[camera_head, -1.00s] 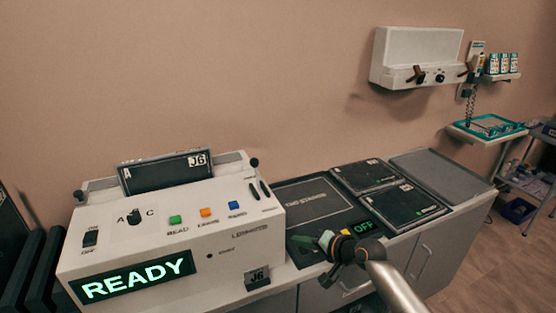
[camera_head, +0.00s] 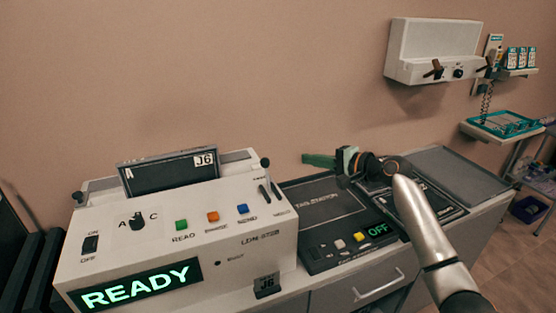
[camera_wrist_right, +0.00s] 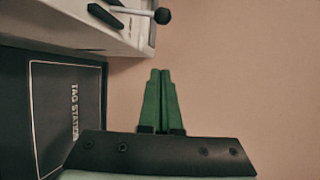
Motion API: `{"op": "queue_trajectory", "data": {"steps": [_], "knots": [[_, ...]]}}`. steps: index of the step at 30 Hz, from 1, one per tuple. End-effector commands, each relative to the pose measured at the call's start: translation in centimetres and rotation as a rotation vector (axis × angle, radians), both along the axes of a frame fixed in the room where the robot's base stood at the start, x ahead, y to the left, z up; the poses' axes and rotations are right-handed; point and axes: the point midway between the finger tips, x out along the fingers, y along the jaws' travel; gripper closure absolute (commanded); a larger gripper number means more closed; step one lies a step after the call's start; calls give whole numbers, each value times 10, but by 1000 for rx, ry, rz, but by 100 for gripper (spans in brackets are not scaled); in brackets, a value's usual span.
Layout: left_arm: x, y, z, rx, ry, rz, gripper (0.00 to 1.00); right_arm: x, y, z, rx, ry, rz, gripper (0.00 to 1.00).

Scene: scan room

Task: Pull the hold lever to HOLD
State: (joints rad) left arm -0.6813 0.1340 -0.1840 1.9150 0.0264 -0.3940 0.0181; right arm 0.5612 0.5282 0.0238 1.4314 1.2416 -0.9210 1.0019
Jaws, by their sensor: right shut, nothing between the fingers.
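A thin lever with a black ball knob (camera_head: 265,162) stands at the right end of the white reader console (camera_head: 150,255). In the right wrist view, a pale lever rod with a black ball knob (camera_wrist_right: 162,16) shows at the top, beyond my fingertips and apart from them. My right gripper (camera_head: 306,159) has green fingers, shut and empty. It hangs above the back of the tag station, right of the knob and pointing left toward it. In the right wrist view its fingertips (camera_wrist_right: 161,72) are together. My left gripper is not in view.
The tag station (camera_head: 330,205) lies right of the console, its small display reading OFF. The console display (camera_head: 135,287) reads READY. A second black knob (camera_head: 78,196) is at the console's left end. A white wall unit (camera_head: 434,50) has dark handles. The wall is close behind.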

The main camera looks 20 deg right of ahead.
Motion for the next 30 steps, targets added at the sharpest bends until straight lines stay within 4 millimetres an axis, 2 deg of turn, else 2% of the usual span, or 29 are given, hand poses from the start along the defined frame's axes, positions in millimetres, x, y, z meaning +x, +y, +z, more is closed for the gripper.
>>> {"op": "queue_trajectory", "data": {"steps": [5,15,24,25,30], "knots": [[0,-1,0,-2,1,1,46,10,6,-3,2,1,1,100],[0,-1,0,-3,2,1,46,54,31,-16,2,0,0,100],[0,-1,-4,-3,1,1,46,83,47,-25,1,0,2,100],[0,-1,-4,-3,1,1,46,86,49,-27,1,1,2,100],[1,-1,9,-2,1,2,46,73,59,-20,-4,-1,1,100]]}}
